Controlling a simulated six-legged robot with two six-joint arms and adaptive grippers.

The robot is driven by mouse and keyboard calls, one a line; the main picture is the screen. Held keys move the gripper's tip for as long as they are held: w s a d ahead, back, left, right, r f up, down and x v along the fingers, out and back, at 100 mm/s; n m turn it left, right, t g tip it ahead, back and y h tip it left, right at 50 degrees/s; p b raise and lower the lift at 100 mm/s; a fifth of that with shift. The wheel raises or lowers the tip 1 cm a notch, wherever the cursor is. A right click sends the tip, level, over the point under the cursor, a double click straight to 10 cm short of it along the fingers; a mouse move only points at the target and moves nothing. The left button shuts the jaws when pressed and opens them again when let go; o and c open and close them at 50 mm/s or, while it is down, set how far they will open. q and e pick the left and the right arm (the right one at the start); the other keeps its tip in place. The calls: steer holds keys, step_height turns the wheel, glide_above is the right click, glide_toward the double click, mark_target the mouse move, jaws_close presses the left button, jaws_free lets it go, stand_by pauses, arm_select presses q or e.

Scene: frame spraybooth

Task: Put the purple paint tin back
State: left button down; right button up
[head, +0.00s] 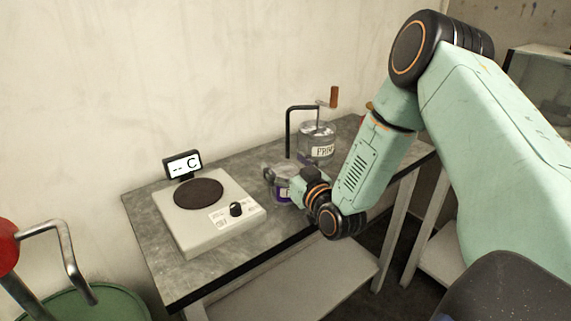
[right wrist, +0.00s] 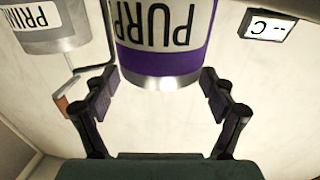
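The purple paint tin (head: 284,193) is upright on or just above the grey bench, between the hot plate and the primer tin, partly hidden by my right gripper. In the right wrist view the tin (right wrist: 165,58) appears upside down, with a purple band, a "PURP" label and a silver rim. My right gripper (head: 279,178) is at its upper part. Its two fingers (right wrist: 161,82) are spread wide, one on each side of the rim. They look open; whether they touch the tin is hard to tell. My left gripper is out of view.
A hot plate (head: 190,232) with a black disc and display (head: 183,164) is on the left of the bench (head: 150,215). A green bin (head: 95,303) is at lower left.

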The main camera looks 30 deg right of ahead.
steer(key=shift+s+f, duration=0.1)
steer(key=shift+f, duration=0.15)
steer(key=shift+r, duration=0.2)
steer(key=shift+r+p, duration=0.45)
steer(key=shift+p, duration=0.2)
steer(key=s+p, duration=0.2)
steer(key=s, duration=1)
steer(key=shift+a, duration=0.4)
steer(key=shift+w, duration=0.1)
